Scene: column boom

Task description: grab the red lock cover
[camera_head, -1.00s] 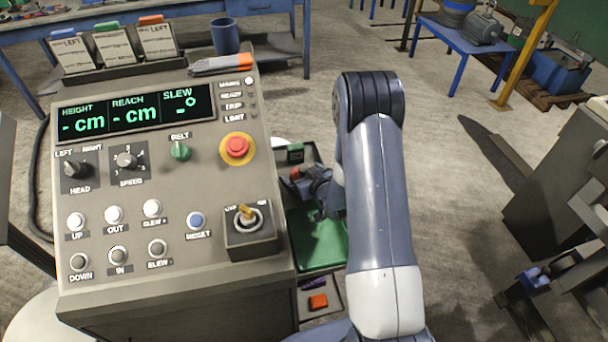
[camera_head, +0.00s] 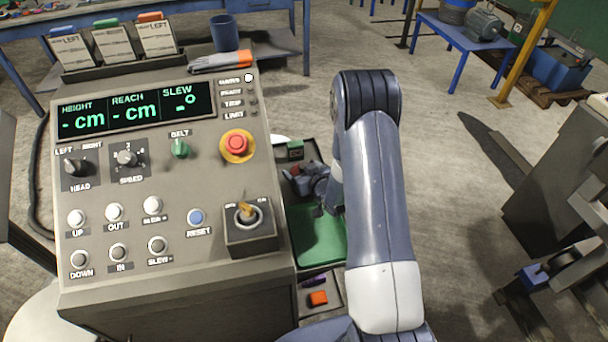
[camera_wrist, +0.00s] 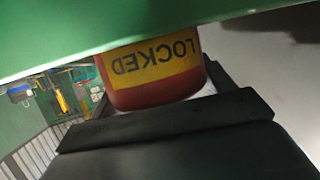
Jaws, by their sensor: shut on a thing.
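The red lock cover (camera_wrist: 150,96) is a red cylinder with a yellow label reading LOCKED, upside down in the wrist view. In the head view only a small red part of it (camera_head: 295,170) shows at my gripper (camera_head: 305,180). My gripper is shut on the cover; its dark jaw parts show below the cover in the wrist view (camera_wrist: 165,122). A green surface (camera_wrist: 130,22) crosses the top of the wrist view, against the cover's upper edge. The far side of the cover is hidden.
The control console (camera_head: 150,190) stands close left of my arm.

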